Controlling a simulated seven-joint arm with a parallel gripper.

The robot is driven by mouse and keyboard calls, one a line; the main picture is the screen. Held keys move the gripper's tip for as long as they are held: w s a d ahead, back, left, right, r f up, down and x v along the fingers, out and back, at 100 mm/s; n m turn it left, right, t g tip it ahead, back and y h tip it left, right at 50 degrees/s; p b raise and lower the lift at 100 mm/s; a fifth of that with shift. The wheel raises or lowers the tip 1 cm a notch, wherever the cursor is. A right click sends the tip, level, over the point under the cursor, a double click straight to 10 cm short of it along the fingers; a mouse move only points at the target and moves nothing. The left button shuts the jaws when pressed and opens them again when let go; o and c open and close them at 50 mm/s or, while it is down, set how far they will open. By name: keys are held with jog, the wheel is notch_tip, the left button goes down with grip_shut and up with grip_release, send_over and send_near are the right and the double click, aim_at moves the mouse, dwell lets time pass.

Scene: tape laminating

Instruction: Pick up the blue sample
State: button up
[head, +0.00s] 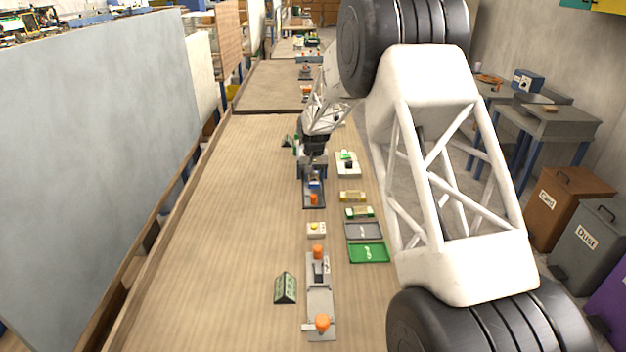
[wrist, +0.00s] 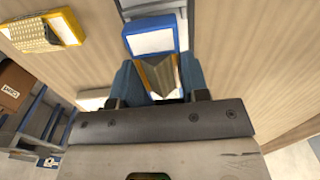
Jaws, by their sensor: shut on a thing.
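The blue sample (wrist: 150,38), a small blue-edged block with a white face, shows at the top middle of the wrist view. My gripper (wrist: 160,80) is shut on it, with one blue finger on each side. In the head view my gripper (head: 313,174) points down over a grey fixture (head: 313,203) with an orange knob. Only a small bit of the blue sample (head: 314,184) shows there, below the fingers. I cannot tell whether the sample is touching the fixture.
A yellow sample (head: 352,196) and a green sample (head: 358,212) lie to the right. A grey tray (head: 363,231) and a green tray (head: 368,252) lie nearer. A button box (head: 316,229) and a clamp device (head: 319,300) stand in front.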

jog(key=s, duration=0.5)
jog(key=s+d+r, duration=0.1)
jog(key=s, duration=0.3)
jog(key=s+d, duration=0.1)
jog(key=s, duration=0.4)
jog(key=shift+s+d+r, duration=0.1)
jog(key=shift+s+r, duration=0.1)
jog(key=shift+s, duration=0.1)
jog(key=shift+d, duration=0.1)
